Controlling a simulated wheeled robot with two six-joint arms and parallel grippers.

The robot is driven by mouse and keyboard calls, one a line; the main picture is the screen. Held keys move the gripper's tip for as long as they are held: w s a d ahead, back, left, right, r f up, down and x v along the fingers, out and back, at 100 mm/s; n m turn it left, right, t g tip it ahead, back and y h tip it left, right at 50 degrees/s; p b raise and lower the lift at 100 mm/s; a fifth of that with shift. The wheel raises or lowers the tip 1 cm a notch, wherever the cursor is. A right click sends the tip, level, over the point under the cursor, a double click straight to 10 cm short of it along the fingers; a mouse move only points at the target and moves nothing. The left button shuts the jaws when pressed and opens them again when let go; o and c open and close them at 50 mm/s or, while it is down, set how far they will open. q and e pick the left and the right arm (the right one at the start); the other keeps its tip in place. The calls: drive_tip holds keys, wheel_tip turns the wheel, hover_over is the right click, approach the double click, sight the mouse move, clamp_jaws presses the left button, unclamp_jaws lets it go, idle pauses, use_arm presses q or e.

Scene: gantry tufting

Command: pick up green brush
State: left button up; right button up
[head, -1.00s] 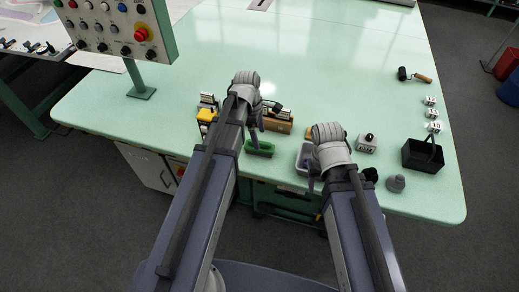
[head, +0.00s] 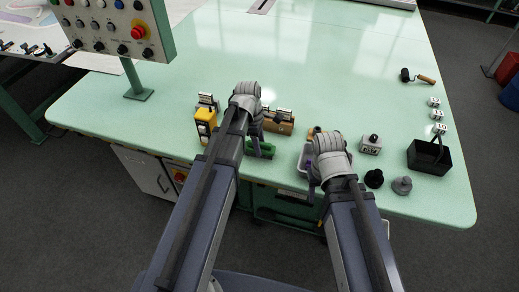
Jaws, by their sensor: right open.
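A low green item (head: 266,149), which I take for the green brush, lies near the table's front edge. My arm partly covers it, and bristles cannot be made out. My left gripper (head: 256,146) is over its left part, with a dark finger pointing down at it. Whether they touch, and whether the jaws are open, is hidden.
A yellow device (head: 204,124) and a brown box (head: 279,124) stand around the left gripper. A black basket (head: 428,159), a black knob-shaped piece (head: 374,179) and a grey one (head: 402,186) stand at the right. The far middle of the green table (head: 320,65) is clear.

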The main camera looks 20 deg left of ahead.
use_arm(q)
clamp_jaws()
drive_tip(key=shift+r, duration=0.1)
idle(0.3)
wheel_tip(320, 180, up, 10)
drive_tip(key=p, duration=1)
drive_tip(key=shift+c, duration=0.4)
unclamp_jaws()
drive_tip(key=c, duration=0.6)
